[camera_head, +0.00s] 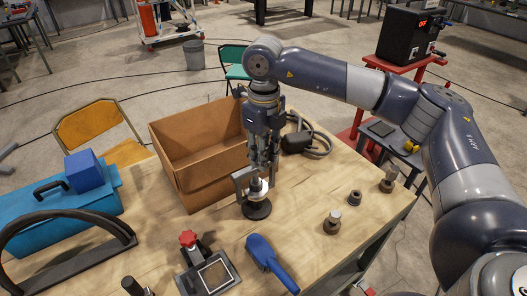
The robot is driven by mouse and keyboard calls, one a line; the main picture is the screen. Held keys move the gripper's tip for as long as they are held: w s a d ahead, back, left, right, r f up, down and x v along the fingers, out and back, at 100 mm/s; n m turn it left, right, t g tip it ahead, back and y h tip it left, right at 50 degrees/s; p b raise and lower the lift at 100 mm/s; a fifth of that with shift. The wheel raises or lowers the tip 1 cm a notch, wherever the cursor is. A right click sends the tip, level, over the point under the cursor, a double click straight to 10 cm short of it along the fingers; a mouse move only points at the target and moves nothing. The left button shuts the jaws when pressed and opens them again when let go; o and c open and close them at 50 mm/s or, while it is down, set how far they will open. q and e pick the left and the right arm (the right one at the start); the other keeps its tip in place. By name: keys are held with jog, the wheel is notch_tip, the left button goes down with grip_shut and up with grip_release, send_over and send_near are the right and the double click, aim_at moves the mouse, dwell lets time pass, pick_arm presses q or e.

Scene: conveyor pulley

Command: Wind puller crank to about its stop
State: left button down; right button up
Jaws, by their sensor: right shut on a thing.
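The puller (257,208) stands on the wooden table, with a dark round base, a pale part above it and a grey bracket. My right gripper (264,170) points down at its top, and is shut on what seems to be the puller crank. The fingers largely hide the crank, so its angle cannot be told. My left gripper is not in view.
An open cardboard box (185,168) stands close behind and left of the puller. Black ear defenders (298,142) lie behind it. A red-knobbed device (189,240), a blue tool (264,254) and small metal parts (333,222) lie in front and right. A blue toolbox (60,216) is at left.

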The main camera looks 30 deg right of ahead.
jog(key=o, duration=0.8)
jog(key=shift+d, duration=0.35)
jog(key=shift+a+r+p, duration=0.1)
jog(key=shift+r+p, duration=1.8)
jog(key=shift+r, duration=1.65)
jog(key=shift+f, duration=0.1)
